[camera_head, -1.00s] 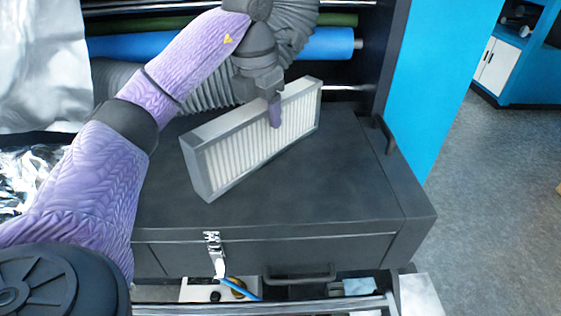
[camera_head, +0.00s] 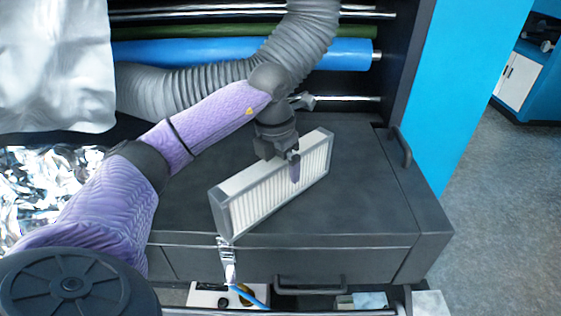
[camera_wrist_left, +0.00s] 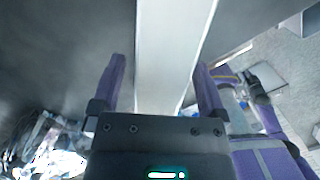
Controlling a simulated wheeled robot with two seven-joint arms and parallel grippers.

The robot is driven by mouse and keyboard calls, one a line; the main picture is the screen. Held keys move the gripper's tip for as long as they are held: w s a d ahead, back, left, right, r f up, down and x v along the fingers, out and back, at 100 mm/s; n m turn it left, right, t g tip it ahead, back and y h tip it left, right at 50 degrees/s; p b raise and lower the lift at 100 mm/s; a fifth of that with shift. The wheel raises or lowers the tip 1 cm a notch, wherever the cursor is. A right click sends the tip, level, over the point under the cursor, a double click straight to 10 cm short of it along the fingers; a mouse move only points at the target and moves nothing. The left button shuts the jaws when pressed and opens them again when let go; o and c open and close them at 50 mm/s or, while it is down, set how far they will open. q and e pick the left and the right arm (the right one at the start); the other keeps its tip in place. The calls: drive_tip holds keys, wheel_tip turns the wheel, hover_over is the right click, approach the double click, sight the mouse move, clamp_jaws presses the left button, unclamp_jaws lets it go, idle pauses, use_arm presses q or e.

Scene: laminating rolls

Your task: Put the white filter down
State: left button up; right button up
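The white filter (camera_head: 270,192), a pleated panel in a grey frame, stands on its long edge on the dark box lid (camera_head: 370,190). It lies diagonally, with its near left corner at the lid's front edge by the latch. My left gripper (camera_head: 280,160) is over the filter's top edge, one finger in front of its pleated face. In the left wrist view the two fingers are spread on either side of the filter (camera_wrist_left: 170,50), with a gap beside the left finger. The gripper looks open. My right gripper is not in view.
Blue (camera_head: 200,53) and green rolls lie behind the box. A silver latch (camera_head: 228,262) and a dark handle (camera_head: 310,284) are on its front; another handle (camera_head: 401,147) is at the right. The lid is clear to the filter's right. Silver film hangs at the left.

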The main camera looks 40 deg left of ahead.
use_arm(q)
drive_tip(key=r, duration=0.6)
drive_tip(key=shift+s, duration=0.3)
wheel_tip(320, 180, up, 6)
drive_tip(key=p, duration=0.1)
drive_tip(key=shift+s+p, duration=0.4)
drive_tip(key=shift+s, duration=0.05)
